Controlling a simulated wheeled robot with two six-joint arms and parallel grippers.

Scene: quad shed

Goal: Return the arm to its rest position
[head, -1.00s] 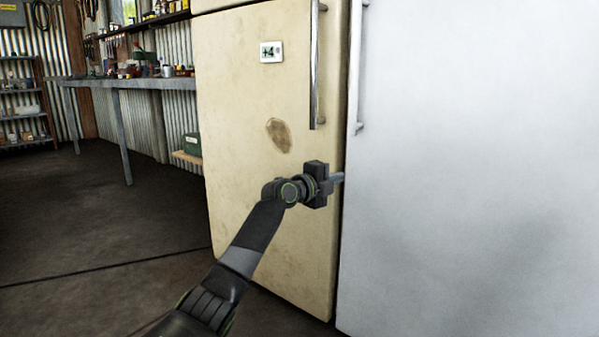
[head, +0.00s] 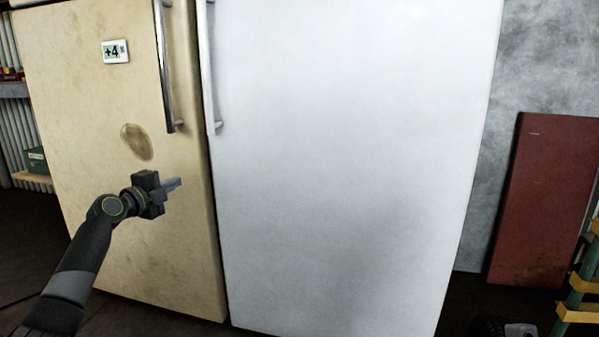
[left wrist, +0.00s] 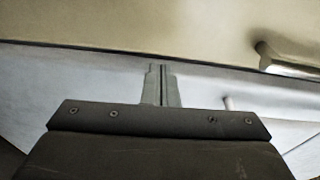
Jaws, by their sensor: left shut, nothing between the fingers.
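My left arm (head: 85,248) reaches in from the lower left in the head view. My left gripper (head: 176,183) is shut and empty, in front of the lower part of the cream fridge (head: 90,200), below its metal handle (head: 164,70). In the left wrist view the two fingers (left wrist: 160,85) are together, with nothing between them. Behind them are the cream door and the white fridge (left wrist: 70,85). My right gripper is not in view.
The white fridge (head: 340,150) stands right beside the cream one and fills the middle. A dark red panel (head: 543,200) leans on the grey wall at right. A green and yellow frame (head: 580,290) is at the lower right. Dark floor shows at lower left.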

